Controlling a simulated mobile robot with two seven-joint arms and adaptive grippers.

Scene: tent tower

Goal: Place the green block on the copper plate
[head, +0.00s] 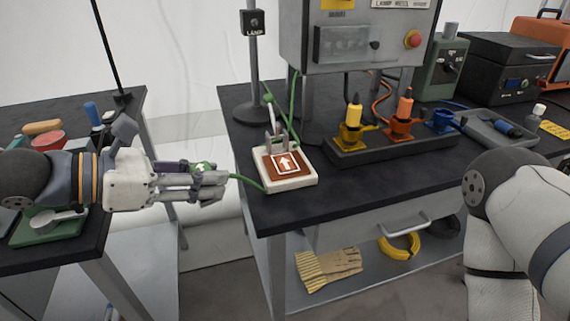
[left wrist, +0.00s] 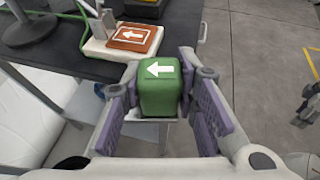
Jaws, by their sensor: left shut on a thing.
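The green block (head: 201,167) is mostly hidden by the fingers of my left gripper (head: 212,184) in the head view. The left wrist view shows the block (left wrist: 160,98) between the two purple-padded fingers, with a white arrow on its top pointing left. My left gripper is shut on it in the gap between the two tables. The copper plate (head: 282,166) has a white arrow and sits on a white base (head: 290,183) at the front left of the right table. In the left wrist view the plate (left wrist: 124,42) lies beyond the block, its arrow also pointing left. My right gripper is out of view.
Metal prongs (head: 274,141) stand at the plate's back edge, with green cables beside them. A lamp post (head: 253,75) stands behind. A black holder with yellow (head: 352,125) and orange (head: 401,118) plugs is to the right. Bare tabletop (head: 350,183) lies in front.

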